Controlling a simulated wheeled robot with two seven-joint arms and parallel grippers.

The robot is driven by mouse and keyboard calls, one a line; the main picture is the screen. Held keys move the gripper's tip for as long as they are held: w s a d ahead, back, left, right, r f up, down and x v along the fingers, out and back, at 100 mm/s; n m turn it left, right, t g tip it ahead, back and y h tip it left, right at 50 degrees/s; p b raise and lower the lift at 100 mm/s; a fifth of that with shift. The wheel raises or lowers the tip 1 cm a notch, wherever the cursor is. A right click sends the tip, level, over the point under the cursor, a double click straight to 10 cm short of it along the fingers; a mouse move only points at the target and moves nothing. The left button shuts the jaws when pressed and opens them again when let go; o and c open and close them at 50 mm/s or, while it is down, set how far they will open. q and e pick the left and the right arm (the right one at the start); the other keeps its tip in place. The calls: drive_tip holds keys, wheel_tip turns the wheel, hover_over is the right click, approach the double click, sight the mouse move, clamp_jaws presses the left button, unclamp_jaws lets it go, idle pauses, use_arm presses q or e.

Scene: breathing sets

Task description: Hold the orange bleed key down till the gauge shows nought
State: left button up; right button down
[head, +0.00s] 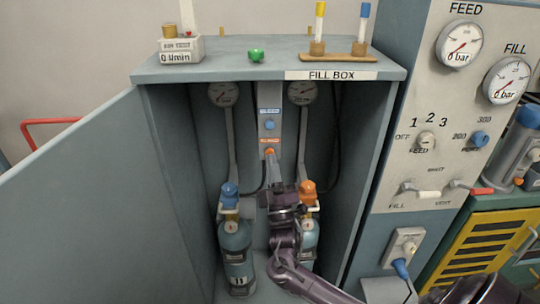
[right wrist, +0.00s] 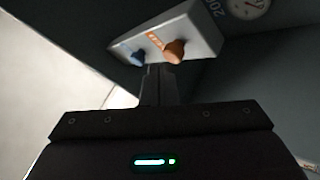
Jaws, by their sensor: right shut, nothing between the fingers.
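The orange bleed key (head: 270,152) sits low on the grey panel (head: 269,98) at the back of the fill box, under an orange label. It also shows in the right wrist view (right wrist: 175,50), just beyond and right of the fingertips. My right gripper (head: 277,184) is shut and empty, just below the orange key in the head view. I cannot tell whether it touches the key. Two round gauges flank the panel, a left one (head: 222,93) and a right one (head: 301,92); their needles are too small to read. My left gripper is not in view.
A blue key (head: 270,125) sits above the orange one. A blue-topped bottle (head: 235,240) stands left of my right arm; an orange-topped bottle (head: 309,235) is partly behind it. The open door (head: 80,200) and the right side wall (head: 365,180) bound the box.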

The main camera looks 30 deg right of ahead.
drive_tip(key=shift+w+d+b, duration=0.35)
drive_tip(key=shift+w, duration=0.15)
idle(0.9)
drive_tip(key=shift+s+a, duration=0.1)
drive_tip(key=shift+s, duration=0.05)
idle(4.8)
drive_tip(key=shift+s+a+f+p, duration=0.1)
drive_tip(key=shift+s+a+p, duration=0.35)
drive_tip(key=shift+s, duration=0.2)
drive_tip(key=shift+s, duration=0.1)
drive_tip(key=shift+s+a+p, duration=0.45)
drive_tip(key=shift+s, duration=0.25)
drive_tip(key=shift+s+a+p, duration=0.4)
drive_tip(key=shift+s, duration=0.25)
drive_tip(key=shift+s+a+p, duration=0.45)
drive_tip(key=shift+s, duration=0.25)
